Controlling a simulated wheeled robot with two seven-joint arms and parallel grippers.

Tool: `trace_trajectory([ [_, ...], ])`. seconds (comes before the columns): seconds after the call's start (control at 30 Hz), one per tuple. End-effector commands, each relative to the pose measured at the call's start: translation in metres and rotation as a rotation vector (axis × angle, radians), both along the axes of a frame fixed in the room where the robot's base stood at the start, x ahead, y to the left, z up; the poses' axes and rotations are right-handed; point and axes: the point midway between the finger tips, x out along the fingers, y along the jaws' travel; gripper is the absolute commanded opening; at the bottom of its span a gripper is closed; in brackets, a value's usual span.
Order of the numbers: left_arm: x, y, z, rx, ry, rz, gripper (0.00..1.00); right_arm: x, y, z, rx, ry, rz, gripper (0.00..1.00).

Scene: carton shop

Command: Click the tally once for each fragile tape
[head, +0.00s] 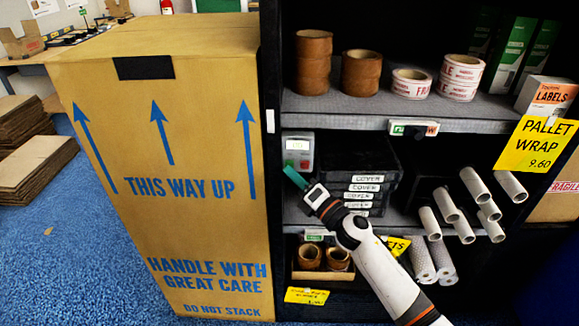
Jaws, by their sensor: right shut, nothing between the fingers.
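The tally (298,146) is a small grey box with a pale display at the left end of the middle shelf; its digits are too small to read. My right gripper (293,174) is shut and empty, its green tips just in front of the tally's lower part. I cannot tell whether they touch it. On the upper shelf, one white tape roll with red print (411,82) stands beside a stack of two more (460,77); part of the word FRAGILE shows. Brown tape rolls (361,72) stand in stacks to their left. My left gripper is out of view.
Black boxes marked COVER (362,170) sit right of the tally, and white rolls (447,205) further right. A tall carton (160,180) stands close on the left. A yellow PALLET WRAP sign (538,144) hangs at right.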

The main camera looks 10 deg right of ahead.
Motion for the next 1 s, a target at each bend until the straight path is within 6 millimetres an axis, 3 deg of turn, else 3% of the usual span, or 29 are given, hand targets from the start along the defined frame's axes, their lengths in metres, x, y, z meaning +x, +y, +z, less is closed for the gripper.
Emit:
trace_trajectory([
  [1.0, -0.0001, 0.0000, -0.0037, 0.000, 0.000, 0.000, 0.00, 0.0082, -0.0022, -0.0004, 0.001, 0.000, 0.000, 0.00],
])
